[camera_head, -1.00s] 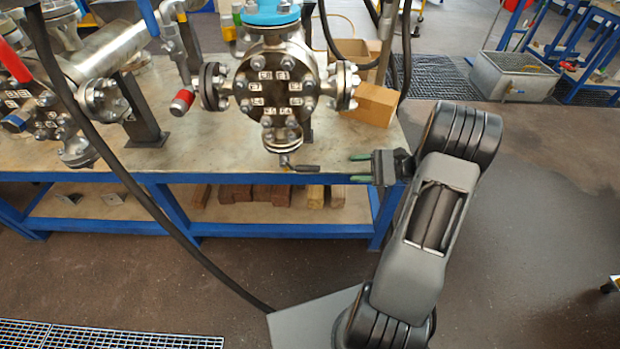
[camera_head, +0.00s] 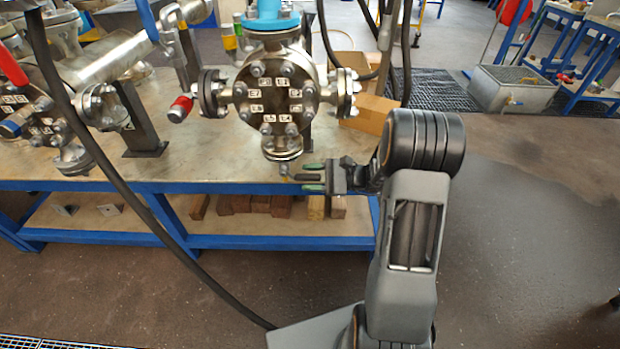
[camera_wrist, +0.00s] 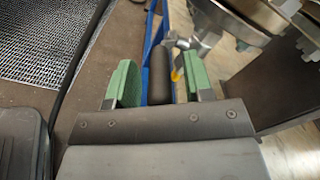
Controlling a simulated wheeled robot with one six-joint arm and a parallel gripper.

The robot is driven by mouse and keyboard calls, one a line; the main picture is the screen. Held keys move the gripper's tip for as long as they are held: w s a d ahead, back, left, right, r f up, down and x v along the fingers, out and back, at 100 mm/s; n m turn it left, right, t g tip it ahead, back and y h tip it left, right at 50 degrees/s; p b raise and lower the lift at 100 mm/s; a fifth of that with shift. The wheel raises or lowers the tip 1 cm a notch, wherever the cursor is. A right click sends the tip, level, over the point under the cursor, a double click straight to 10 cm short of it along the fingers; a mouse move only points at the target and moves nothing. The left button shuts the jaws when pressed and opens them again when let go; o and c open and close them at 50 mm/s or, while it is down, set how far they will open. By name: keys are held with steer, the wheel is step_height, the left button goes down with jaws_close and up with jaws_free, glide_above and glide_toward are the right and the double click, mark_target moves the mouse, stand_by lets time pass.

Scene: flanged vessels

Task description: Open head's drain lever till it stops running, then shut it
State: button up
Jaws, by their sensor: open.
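The head (camera_head: 278,95) is a round bolted steel flange with small labels, upright above the bench. Its drain hangs at the bottom, with a dark lever (camera_head: 307,178) pointing right. My gripper (camera_head: 313,177) is open at the lever, with green-padded fingers above and below it in the head view. In the wrist view the dark lever grip (camera_wrist: 159,75) lies between the two green pads (camera_wrist: 157,84), with gaps on both sides. The valve body beyond it is partly hidden, and I cannot see whether liquid runs from it.
The bench (camera_head: 215,165) has a blue frame and a lower shelf with wooden blocks (camera_head: 268,205). A cardboard box (camera_head: 372,112) stands behind my arm. A black hose (camera_head: 120,165) crosses the left front. A red-handled valve (camera_head: 181,108) stands left of the head.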

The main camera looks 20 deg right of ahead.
steer(key=shift+c, duration=0.2)
jaws_close()
stand_by(0.4)
